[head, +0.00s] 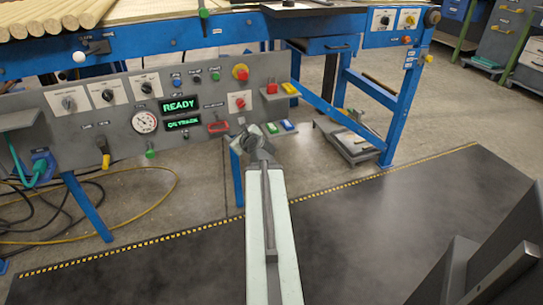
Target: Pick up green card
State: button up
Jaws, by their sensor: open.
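A small green card (271,128) sits on a little ledge at the right end of the grey control panel (120,128), beside a blue card (287,126). My arm reaches forward from the bottom of the head view, and my gripper (249,138) is at its far end, just left of the green card in the picture. The gripper is small and seen from behind. It is open, and I see nothing held in it. I cannot tell its exact distance in depth from the card.
Red (271,88) and yellow (289,88) pieces sit on a ledge above. The panel has knobs, a gauge (144,122) and green-lit displays (180,104). A blue frame (370,88) stands behind. A dark floor mat (370,215) with a yellow-black edge lies clear in front.

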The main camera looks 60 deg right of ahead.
aim_at(273, 128)
jog(key=s+d+f+m+h+b, duration=0.1)
jog(key=s+d+m, duration=0.2)
jog(key=s+d+f+m+g+h+b, duration=0.1)
jog(key=s+d+f+m+h+b, duration=0.1)
jog(key=s+d, duration=0.2)
jog(key=s+d+f+m+h+b, duration=0.1)
jog(key=s+d+m, duration=0.2)
jog(key=s+d, duration=0.1)
jog(key=shift+s+f+m+g+h+b, duration=0.2)
jog(key=shift+s+m+g+h+b, duration=0.1)
jog(key=shift+h+b, duration=0.1)
jog(key=x, duration=0.8)
jog(key=shift+w+a+r+b, duration=0.15)
jog(key=shift+r+b, duration=0.15)
jog(key=shift+r, duration=0.05)
grip_shut()
